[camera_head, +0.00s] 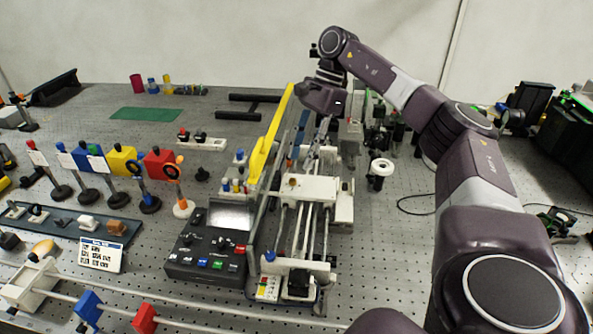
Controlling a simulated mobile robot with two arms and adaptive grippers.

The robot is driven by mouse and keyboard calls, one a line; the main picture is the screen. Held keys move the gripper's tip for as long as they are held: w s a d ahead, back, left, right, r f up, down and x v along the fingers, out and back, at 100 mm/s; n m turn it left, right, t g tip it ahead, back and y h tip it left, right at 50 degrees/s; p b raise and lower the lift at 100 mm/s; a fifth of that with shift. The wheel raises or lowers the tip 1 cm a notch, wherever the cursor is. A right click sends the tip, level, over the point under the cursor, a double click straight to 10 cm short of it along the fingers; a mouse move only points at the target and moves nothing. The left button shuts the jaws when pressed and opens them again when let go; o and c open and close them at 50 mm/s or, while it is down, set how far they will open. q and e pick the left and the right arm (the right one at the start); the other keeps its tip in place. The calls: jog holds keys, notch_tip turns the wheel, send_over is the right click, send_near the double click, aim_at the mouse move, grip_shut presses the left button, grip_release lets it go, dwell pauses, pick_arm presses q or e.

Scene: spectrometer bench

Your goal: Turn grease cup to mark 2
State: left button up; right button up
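My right arm comes in from the right and reaches over the slide assembly in the middle of the bench. My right gripper (322,142) points down among the rails at the far end of this assembly. Its fingers are small and dark there, and I cannot tell whether they are open or touch anything. I cannot clearly pick out the grease cup or its marks. A small brass-coloured cap (292,182) sits on the white carriage (312,189), nearer than the gripper; I cannot tell if it is the cup. My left gripper is not in view.
A yellow bar (270,135) rises just left of the gripper. A control box (207,254) with coloured buttons stands in front on the left. Coloured optics on posts (122,160) stand farther left. A white round-topped part (381,168) stands right of the carriage.

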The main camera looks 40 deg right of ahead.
aim_at(294, 178)
jog(key=shift+p+x, duration=0.35)
jog(key=shift+x, duration=2.4)
grip_shut()
